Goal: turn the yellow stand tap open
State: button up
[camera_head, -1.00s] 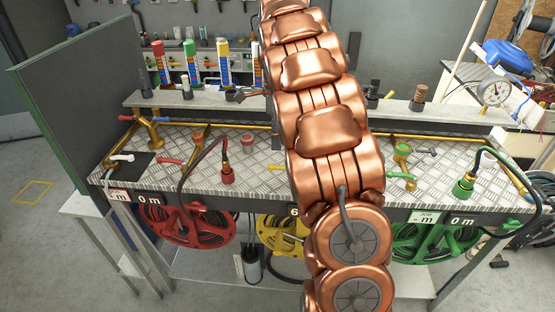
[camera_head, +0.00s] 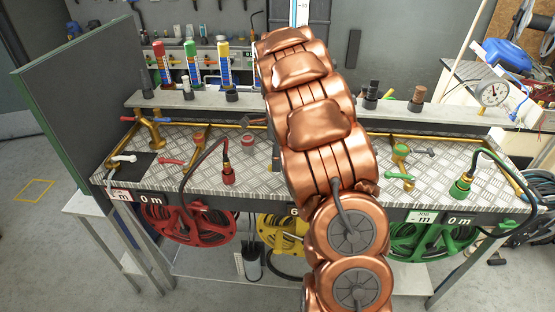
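The yellow stand tap is hidden behind my copper arm, which crosses the middle of the bench. The yellow hose reel (camera_head: 277,236) shows partly below the bench front, left of my arm. A small dark part that looks like the tip of my gripper (camera_head: 250,122) shows just left of my arm, over the rear of the bench top. The rest of the gripper is hidden by the arm. I cannot tell whether it is open or shut, or how close it is to the yellow tap.
The chequer-plate bench (camera_head: 330,203) carries a red tap (camera_head: 198,139), a red hose end (camera_head: 228,172), a green tap (camera_head: 400,152) and a green hose end (camera_head: 461,187). A brass pipe runs along the back. A shelf behind holds coloured tubes (camera_head: 192,63). A grey panel (camera_head: 85,100) closes the left end.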

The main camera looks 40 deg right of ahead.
jog(key=shift+f, duration=0.3)
grip_shut()
dwell(0.6)
